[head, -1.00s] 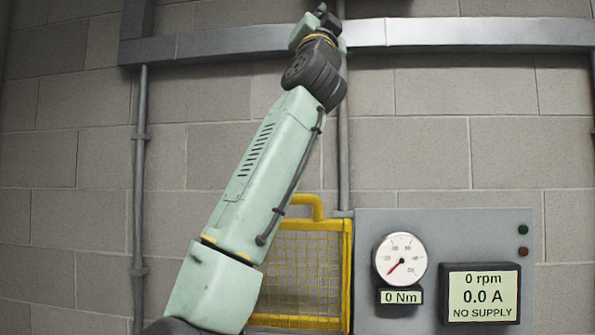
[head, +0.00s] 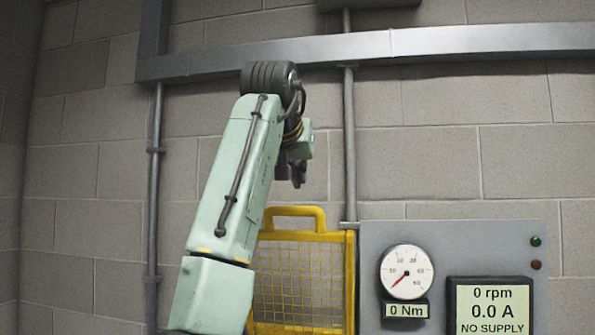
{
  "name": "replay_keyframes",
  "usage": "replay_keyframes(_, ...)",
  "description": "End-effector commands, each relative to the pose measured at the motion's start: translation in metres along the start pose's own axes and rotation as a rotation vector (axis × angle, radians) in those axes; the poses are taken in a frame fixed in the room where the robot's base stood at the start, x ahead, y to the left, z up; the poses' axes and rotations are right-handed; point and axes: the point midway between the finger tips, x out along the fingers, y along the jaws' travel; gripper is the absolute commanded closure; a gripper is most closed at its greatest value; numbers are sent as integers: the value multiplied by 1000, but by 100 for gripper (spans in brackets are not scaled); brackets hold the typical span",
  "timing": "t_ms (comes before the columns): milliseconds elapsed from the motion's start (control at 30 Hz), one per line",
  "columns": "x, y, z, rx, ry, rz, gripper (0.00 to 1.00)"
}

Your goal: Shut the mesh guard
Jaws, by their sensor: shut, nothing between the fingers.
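The yellow mesh guard (head: 348,262) stands upright in the lower middle of the head view, with a yellow handle loop on its top edge. My arm covers its left side, and its lower edge is cut off by the frame. I cannot tell how far open it is. My gripper (head: 298,182) is dark and partly hidden behind my wrist. It is shut and empty, above the guard's handle in the picture and apart from it.
Right of the guard is a grey panel (head: 455,240) with a round dial (head: 407,272) reading 0 Nm and a display (head: 491,306) reading 0 rpm, 0.0 A, NO SUPPLY. A vertical conduit (head: 349,140) and a horizontal metal trunking (head: 420,43) run along the block wall.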

Motion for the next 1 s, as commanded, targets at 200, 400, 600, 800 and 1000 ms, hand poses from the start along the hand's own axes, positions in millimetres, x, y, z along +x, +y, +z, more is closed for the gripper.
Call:
replay_keyframes(200,49,-1,-3,-1,-3,-1,100)
replay_keyframes(400,51,-1,12,3,4,-3,100)
replay_keyframes(600,40,-1,25,1,2,-2,100)
replay_keyframes(800,36,0,30,-1,2,-2,100)
replay_keyframes(1000,36,0,30,-1,2,-1,100)
